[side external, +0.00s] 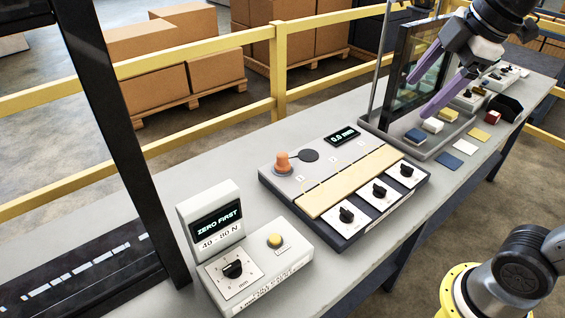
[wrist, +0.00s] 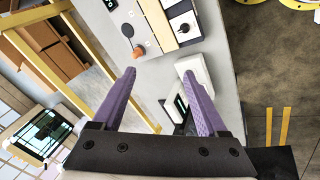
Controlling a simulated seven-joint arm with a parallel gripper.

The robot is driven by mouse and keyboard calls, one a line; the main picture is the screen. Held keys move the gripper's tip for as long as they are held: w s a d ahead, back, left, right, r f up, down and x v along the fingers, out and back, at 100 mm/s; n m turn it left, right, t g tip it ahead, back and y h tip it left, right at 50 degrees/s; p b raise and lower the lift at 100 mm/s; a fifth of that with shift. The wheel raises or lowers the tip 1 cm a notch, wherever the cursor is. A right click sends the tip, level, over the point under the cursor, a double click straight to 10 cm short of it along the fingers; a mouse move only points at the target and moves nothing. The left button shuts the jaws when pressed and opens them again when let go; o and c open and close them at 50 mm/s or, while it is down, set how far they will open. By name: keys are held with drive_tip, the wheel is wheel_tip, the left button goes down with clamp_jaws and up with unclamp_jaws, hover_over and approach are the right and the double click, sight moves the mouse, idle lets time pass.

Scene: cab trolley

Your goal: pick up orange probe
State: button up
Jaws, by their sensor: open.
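The orange probe (side external: 283,163) stands upright on the left rear part of a grey panel device (side external: 268,180), beside a dark round disc (side external: 308,155). In the wrist view the probe (wrist: 139,50) shows as a small orange spot beyond my fingertips, nearer the left one. My gripper (side external: 420,96) has two purple fingers spread apart with nothing between them. It is up at the right in the side view, well apart from the probe. The wrist view also shows my open gripper (wrist: 159,74).
A "ZERO FIRST" box (side external: 245,262) with a knob and yellow button stands in front left. A framed dark screen (side external: 412,62) and a tray of coloured blocks (side external: 432,126) are at the right. A black post (side external: 120,130) rises at the left. Yellow rails (side external: 190,60) run behind the bench.

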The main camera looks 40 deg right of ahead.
drive_tip(key=w+r+n, duration=0.2)
drive_tip(key=w+n, duration=0.1)
drive_tip(key=w, duration=0.4)
drive_tip(key=n+g, duration=0.5)
drive_tip(key=n, duration=0.1)
hover_over(282, 154)
wheel_tip(282, 154, down, 28)
drive_tip(key=shift+w+r, duration=0.1)
drive_tip(key=shift+r, duration=0.05)
drive_tip(key=shift+f, duration=2.95)
clamp_jaws()
